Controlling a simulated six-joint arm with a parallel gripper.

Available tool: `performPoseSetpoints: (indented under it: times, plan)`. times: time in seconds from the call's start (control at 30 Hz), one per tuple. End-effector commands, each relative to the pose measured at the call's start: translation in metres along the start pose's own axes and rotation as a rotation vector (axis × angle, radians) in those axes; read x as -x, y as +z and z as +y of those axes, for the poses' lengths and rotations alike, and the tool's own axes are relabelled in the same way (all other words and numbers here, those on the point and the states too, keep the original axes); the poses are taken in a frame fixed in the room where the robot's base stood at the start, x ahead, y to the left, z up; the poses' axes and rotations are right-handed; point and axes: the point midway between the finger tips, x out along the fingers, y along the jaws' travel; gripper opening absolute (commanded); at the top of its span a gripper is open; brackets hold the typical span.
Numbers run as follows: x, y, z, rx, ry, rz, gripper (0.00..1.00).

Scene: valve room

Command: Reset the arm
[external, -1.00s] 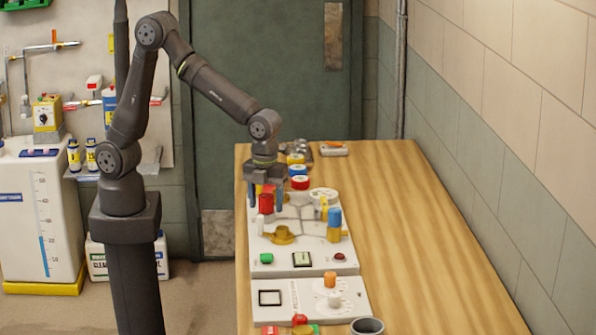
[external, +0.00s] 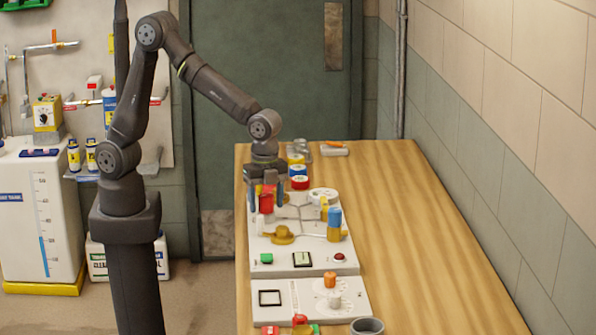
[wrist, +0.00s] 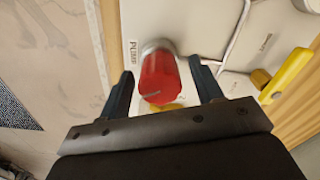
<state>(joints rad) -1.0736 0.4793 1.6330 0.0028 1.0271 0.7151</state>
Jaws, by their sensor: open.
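My gripper (external: 266,192) points down over the far left part of the white valve panel (external: 312,259) on the wooden table. Its two dark fingers are apart. In the wrist view my gripper (wrist: 162,90) has its fingers on either side of a red knob (wrist: 158,78), with gaps visible on both sides. The red knob also shows in the external view (external: 266,203), just below and in front of the fingers. A blue and yellow cylinder (external: 334,222) and a brass valve (external: 283,235) stand on the panel. A yellow handle (wrist: 287,76) shows at right in the wrist view.
A second panel (external: 283,314) with an orange knob (external: 330,280) lies nearer the camera, with a grey cup (external: 367,326) beside it. The table's right side (external: 430,250) is clear up to the wall.

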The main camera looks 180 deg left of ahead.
Motion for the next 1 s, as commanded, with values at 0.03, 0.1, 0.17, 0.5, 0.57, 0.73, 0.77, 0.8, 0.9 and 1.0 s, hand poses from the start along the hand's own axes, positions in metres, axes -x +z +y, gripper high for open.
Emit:
performPoseSetpoints:
  times: [0.03, 0.1, 0.17, 0.5, 0.57, 0.73, 0.77, 0.8, 0.9, 1.0]
  plan:
    - [0.0000, 0.0000, -0.0001, 0.037, 0.000, 0.000, 0.60]
    - [0.0000, 0.0000, -0.0001, 0.093, 0.000, 0.000, 0.60]
    - [0.0000, 0.0000, -0.0001, 0.140, 0.000, -0.001, 0.60]
    - [0.0000, 0.0000, -0.0002, 0.309, 0.000, -0.001, 0.60]
    - [0.0000, 0.0000, -0.0002, 0.320, 0.000, -0.001, 0.60]
    - [0.0000, 0.0000, -0.0002, 0.328, 0.000, -0.001, 0.60]
    - [0.0000, 0.0000, -0.0002, 0.328, 0.000, -0.001, 0.60]
    - [0.0000, 0.0000, -0.0002, 0.328, 0.000, -0.001, 0.60]
    - [0.0000, 0.0000, -0.0002, 0.327, 0.000, -0.001, 0.60]
    - [0.0000, 0.0000, -0.0002, 0.327, 0.000, -0.001, 0.60]
